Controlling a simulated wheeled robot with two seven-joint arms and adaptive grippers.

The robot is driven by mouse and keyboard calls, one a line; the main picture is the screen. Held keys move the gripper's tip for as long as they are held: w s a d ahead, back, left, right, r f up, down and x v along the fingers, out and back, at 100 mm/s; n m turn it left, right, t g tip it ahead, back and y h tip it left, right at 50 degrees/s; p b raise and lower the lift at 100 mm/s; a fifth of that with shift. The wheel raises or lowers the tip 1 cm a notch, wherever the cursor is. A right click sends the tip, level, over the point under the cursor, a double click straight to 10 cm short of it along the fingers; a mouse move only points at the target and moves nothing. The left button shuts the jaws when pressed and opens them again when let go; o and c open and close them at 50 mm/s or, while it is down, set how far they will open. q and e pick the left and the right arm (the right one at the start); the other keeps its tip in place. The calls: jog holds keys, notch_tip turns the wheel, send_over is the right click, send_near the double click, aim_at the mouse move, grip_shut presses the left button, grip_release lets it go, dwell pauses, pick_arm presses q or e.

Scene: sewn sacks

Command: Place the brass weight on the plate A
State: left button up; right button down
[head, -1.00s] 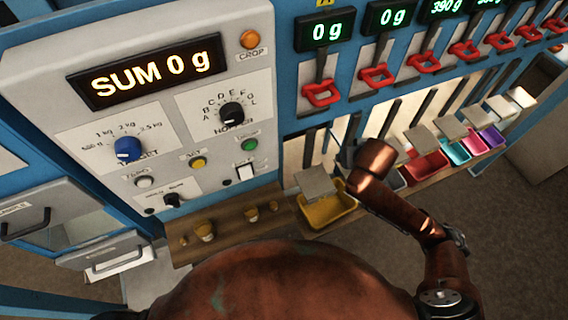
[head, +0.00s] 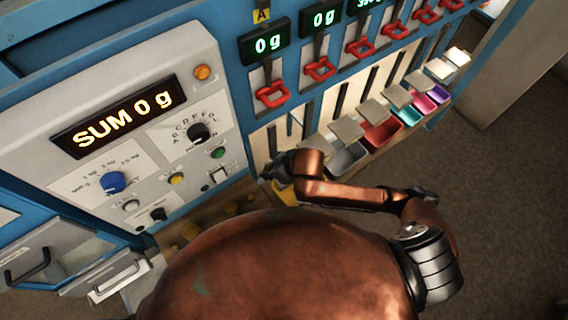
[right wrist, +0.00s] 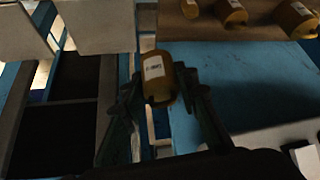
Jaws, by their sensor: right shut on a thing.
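The brass weight (right wrist: 158,78), a small brass cylinder with a white label, is between the fingers of my right gripper (right wrist: 160,95) in the right wrist view. The gripper is shut on it, and the weight is tilted in the picture. In the head view my right gripper (head: 274,170) is below the first display, marked A, and hides the weight and most or all of plate A. In the right wrist view a pale flat plate (right wrist: 97,27), apparently plate A, lies up and left of the weight, with a visible gap between them. My left gripper is out of view.
Other brass weights (right wrist: 235,12) stand on the shelf, which also shows in the head view (head: 212,222). A yellow tray (head: 288,196) lies under my right arm. More plates (head: 346,130) and coloured trays (head: 381,134) run to the right. The panel (head: 120,130) reads SUM 0 g.

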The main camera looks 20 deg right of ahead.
jog(key=w+d+f, duration=0.6)
jog(key=f, duration=0.1)
jog(key=shift+d+p, duration=0.1)
jog(key=shift+p, duration=0.2)
jog(key=shift+w+f+p, duration=0.1)
jog(key=shift+f+p, duration=0.2)
jog(key=shift+f, duration=1.45)
jog(key=shift+d+f, duration=0.1)
jog(key=shift+f, duration=0.05)
jog(key=c, duration=1.5)
grip_release()
jog(key=v, duration=1.2)
